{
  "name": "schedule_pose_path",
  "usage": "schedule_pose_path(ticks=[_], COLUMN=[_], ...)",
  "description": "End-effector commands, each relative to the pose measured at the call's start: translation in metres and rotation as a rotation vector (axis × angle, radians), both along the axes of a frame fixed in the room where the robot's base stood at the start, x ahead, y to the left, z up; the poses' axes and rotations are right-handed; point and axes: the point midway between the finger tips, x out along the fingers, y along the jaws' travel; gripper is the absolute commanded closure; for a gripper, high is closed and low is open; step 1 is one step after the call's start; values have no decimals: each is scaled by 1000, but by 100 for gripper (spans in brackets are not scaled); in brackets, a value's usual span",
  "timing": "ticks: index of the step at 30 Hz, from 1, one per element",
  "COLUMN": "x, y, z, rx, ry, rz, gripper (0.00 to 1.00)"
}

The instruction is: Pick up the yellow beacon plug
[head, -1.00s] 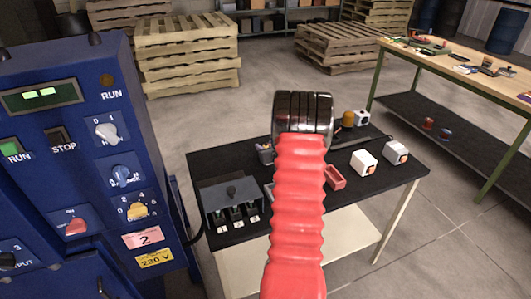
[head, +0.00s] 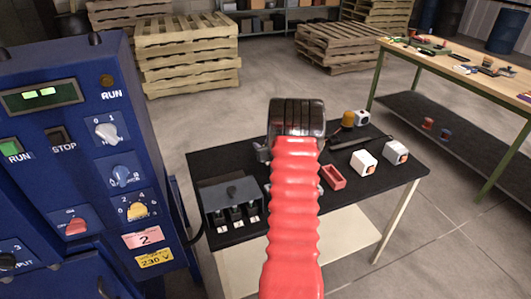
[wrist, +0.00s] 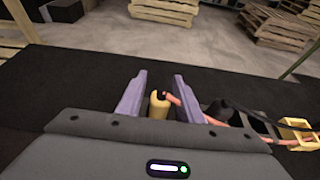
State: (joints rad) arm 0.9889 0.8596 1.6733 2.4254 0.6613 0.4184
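In the wrist view, the yellow beacon plug (wrist: 158,105) is a short yellow cylinder with an orange-pink cord at its right side. It is between the two purple fingers of my gripper (wrist: 159,76). The fingers are apart, with a gap showing on each side of the plug. The plug's lower end is hidden by the gripper body. In the head view my red arm and dark wrist cover the middle of the black table (head: 290,230), and I cannot make out the plug there.
On the table are a grey switch box (head: 232,205), a red tray (head: 333,177), a white block (head: 363,163), another white block (head: 396,152) and an orange-yellow dome (head: 348,118). A blue control cabinet (head: 85,150) stands left. A yellow open-topped piece (wrist: 298,132) lies right of the gripper.

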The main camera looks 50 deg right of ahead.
Motion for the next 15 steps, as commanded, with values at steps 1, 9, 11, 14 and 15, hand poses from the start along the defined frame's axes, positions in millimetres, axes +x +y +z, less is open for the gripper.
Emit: schedule_pose_path(ticks=[1, 9, 11, 14, 15], x=[0, 0, 0, 0, 0], y=[0, 0, 0, 0, 0], z=[0, 0, 0, 0, 0], rx=[0, 0, 0, 0, 0], ry=[0, 0, 0, 0, 0], rz=[0, 0, 0, 0, 0], gripper=[71, 90, 94, 100, 100])
